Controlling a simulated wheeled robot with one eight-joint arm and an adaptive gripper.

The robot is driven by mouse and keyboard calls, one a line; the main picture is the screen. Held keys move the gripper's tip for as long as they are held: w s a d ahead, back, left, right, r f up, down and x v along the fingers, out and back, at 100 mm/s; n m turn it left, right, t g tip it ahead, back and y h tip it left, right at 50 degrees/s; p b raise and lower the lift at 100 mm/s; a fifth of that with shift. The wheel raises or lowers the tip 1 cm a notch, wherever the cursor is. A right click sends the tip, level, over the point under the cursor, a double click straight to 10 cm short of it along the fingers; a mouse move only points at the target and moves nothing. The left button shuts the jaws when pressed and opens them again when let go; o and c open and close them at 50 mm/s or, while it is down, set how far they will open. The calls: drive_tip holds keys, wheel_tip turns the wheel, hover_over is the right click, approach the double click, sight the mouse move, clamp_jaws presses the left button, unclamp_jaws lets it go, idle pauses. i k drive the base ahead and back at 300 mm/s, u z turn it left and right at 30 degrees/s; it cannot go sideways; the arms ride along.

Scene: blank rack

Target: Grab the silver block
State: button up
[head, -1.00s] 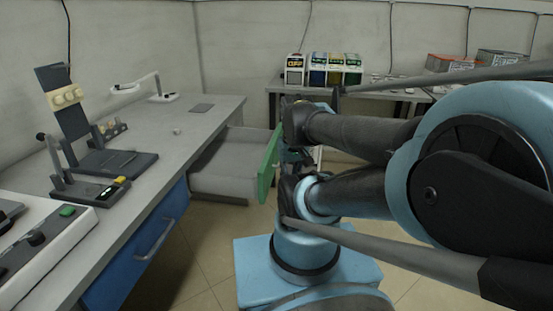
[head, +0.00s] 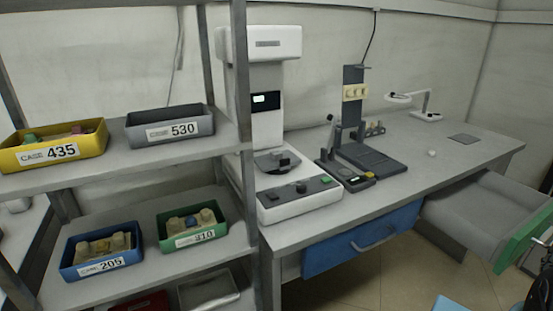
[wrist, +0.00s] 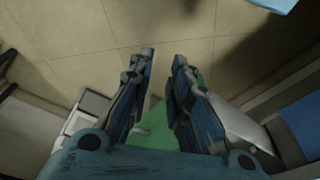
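No block in view is clearly silver. A small pale piece (head: 431,152) lies on the workbench in the head view; it is too small to tell what it is. My gripper (wrist: 164,55) is open and empty in the wrist view, its two dark fingers apart above the tiled floor. The green drawer front (wrist: 152,138) shows below and between the fingers. The same open drawer (head: 520,240) is at the right of the head view.
A rack at left holds a yellow case 435 (head: 55,150), a grey case 530 (head: 170,127), a blue case 205 (head: 102,266) and a green case 310 (head: 192,240). A white machine (head: 300,200) and a black stand (head: 375,160) occupy the workbench (head: 470,160).

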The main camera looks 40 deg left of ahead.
sight(275, 154)
drive_tip(key=k, duration=0.9)
drive_tip(key=z, duration=0.35)
drive_tip(key=i, duration=0.85)
drive_tip(key=u, duration=2.9)
